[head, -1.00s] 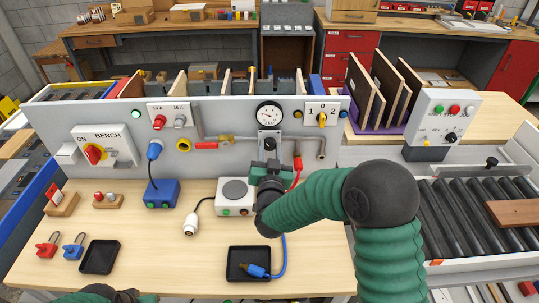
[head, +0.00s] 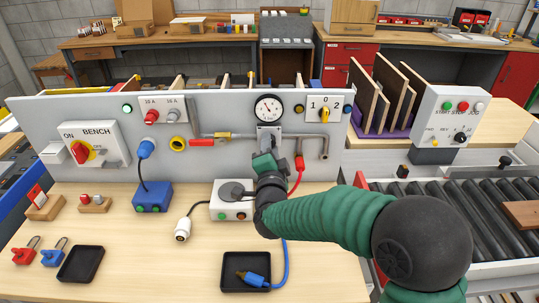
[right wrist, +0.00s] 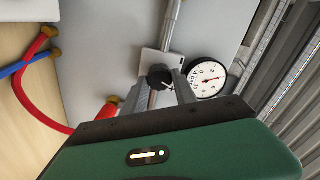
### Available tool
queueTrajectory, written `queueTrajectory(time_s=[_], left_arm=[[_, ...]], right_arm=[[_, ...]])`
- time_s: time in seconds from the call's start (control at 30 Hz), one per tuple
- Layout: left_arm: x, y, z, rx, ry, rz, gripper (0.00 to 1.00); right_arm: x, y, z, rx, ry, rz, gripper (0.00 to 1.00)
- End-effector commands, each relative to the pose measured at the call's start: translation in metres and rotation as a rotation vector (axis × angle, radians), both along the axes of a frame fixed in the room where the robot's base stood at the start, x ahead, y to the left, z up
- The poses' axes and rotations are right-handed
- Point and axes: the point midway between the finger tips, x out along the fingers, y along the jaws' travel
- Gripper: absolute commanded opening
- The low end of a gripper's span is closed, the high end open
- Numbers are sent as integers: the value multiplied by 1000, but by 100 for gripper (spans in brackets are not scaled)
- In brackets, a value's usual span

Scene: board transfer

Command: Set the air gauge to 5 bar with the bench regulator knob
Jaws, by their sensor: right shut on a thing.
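The air gauge (head: 268,108) is a round white dial with a black rim on the grey panel. It also shows in the right wrist view (right wrist: 208,77), with a red needle; I cannot read its value surely. The regulator knob (right wrist: 160,77) is black and sits on a light plate beside the gauge. My right gripper (head: 269,147) reaches to the panel just below the gauge. In the right wrist view its two fingers (right wrist: 163,90) are shut on the knob. In the head view the gripper hides the knob. My left gripper is not in view.
A metal pipe (head: 325,146) and a red hose (head: 298,175) are close right of my gripper. Below stand a grey-topped box (head: 232,208) and a black tray (head: 232,283) with a blue-hosed plug (head: 252,279).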

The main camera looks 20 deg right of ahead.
Motion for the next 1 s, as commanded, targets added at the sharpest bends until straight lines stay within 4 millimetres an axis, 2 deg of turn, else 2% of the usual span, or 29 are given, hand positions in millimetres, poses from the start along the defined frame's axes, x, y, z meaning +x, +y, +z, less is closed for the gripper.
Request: queueTrajectory(time_s=[0.03, 0.3, 0.97, 1.0], left_arm=[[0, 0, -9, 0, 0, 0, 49], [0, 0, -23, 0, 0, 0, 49], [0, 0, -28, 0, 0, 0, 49], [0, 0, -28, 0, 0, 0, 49]], right_arm=[[-1, 0, -8, 32, -2, 0, 0], [-1, -1, -7, 171, -39, -1, 0], [-1, -1, -7, 231, -52, -1, 0], [-1, -1, -7, 230, -52, -1, 36]])
